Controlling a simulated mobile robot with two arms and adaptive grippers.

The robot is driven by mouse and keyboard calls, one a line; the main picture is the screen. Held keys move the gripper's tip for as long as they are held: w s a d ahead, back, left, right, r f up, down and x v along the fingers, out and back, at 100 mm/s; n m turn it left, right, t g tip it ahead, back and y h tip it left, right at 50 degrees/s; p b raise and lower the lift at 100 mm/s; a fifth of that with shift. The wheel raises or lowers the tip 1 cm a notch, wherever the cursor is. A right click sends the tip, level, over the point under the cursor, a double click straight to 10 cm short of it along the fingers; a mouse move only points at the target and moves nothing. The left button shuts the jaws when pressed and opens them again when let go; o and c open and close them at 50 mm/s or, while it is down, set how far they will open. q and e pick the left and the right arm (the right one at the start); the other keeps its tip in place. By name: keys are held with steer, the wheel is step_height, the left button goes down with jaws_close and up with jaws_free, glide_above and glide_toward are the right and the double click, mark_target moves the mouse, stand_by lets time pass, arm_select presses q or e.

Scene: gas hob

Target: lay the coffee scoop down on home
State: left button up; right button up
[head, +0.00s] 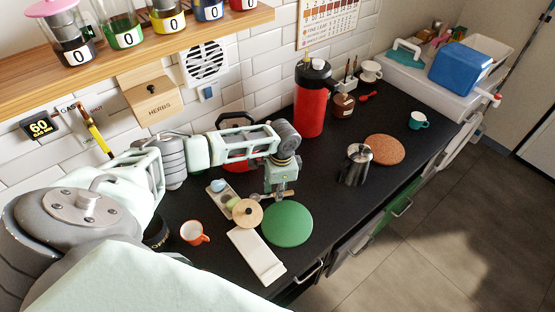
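My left gripper (279,193) points down over the dark worktop, just behind the green round mat. A small metallic piece with a brownish part, which looks like the coffee scoop (256,197), lies crosswise at its fingertips. The fingers appear closed on it; the scoop is small and partly hidden by them. It is close above the worktop, beside a round wooden lid (247,212); I cannot tell if it touches anything. No place marked "home" can be read; a green round mat (288,225) and a cream rectangular rest (257,256) lie nearby. My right gripper is out of view.
A grey tray (215,189) with small items and an orange mug (194,233) stand left. A steel pot (356,165), cork mat (385,149), red flask (311,103) and teal cup (418,120) stand right.

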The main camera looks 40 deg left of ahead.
arm_select(q)
steer(key=shift+o, duration=0.7)
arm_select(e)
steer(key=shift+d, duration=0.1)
arm_select(q)
step_height(320, 180, up, 12)
steer(key=shift+w+d, duration=0.25)
steer(key=shift+w, duration=0.05)
